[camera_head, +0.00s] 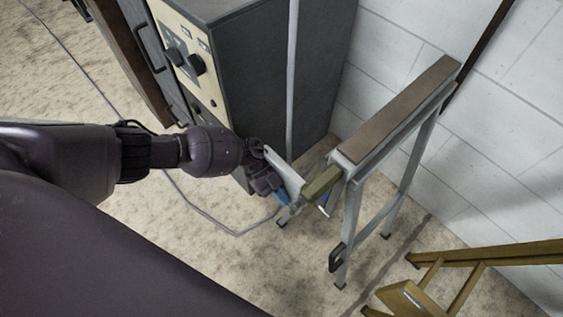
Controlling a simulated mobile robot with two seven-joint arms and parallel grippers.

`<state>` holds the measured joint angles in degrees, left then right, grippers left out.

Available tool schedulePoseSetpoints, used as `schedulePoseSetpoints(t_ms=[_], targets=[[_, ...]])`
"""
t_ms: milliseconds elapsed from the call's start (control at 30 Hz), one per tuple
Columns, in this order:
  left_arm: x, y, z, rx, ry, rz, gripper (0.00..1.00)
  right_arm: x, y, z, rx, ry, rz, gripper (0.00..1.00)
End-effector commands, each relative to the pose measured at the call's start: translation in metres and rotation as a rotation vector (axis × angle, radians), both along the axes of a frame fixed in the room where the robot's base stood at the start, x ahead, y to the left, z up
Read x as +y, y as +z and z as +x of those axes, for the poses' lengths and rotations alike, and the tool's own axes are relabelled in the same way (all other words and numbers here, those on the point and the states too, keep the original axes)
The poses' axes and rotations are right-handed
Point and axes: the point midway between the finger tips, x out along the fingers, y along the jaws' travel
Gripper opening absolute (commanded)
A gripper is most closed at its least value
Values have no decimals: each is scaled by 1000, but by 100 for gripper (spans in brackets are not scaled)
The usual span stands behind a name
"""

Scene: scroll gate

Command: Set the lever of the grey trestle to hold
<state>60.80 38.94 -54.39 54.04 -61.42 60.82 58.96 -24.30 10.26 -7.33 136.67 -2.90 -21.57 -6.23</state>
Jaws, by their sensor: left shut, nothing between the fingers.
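The grey trestle (375,150) stands right of centre by the wall, with a brown board along its top and grey legs. An olive bar (322,183) sticks out at its near left end; I cannot tell for sure that it is the lever. A dark loop (336,258) sits low on a near leg. My left gripper (279,195) is shut and empty, just left of the olive bar, beside a pale plate (285,168). A gap to the bar seems small, but contact cannot be told. No setting marks are readable. My right gripper is out of view.
A dark grey cabinet (285,70) with a cream knob panel (190,58) stands behind my left arm. A thin pale pole (291,80) rises before it. A cable (205,215) crosses the open carpet.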

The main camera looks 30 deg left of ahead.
Motion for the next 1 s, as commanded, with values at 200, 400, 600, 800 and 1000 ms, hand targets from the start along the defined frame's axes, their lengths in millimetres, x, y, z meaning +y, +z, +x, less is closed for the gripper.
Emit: schedulePoseSetpoints(t_ms=[200,400,600,800,1000], targets=[[-7,-8,-4,27,-2,-72,0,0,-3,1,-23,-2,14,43],[-11,-10,-4,25,0,-70,0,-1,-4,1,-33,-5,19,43],[-13,-11,-5,25,-1,-70,0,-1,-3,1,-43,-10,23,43],[-14,-11,-5,25,-1,-71,0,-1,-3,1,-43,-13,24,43],[-15,-11,-6,25,-3,-72,0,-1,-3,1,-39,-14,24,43]])
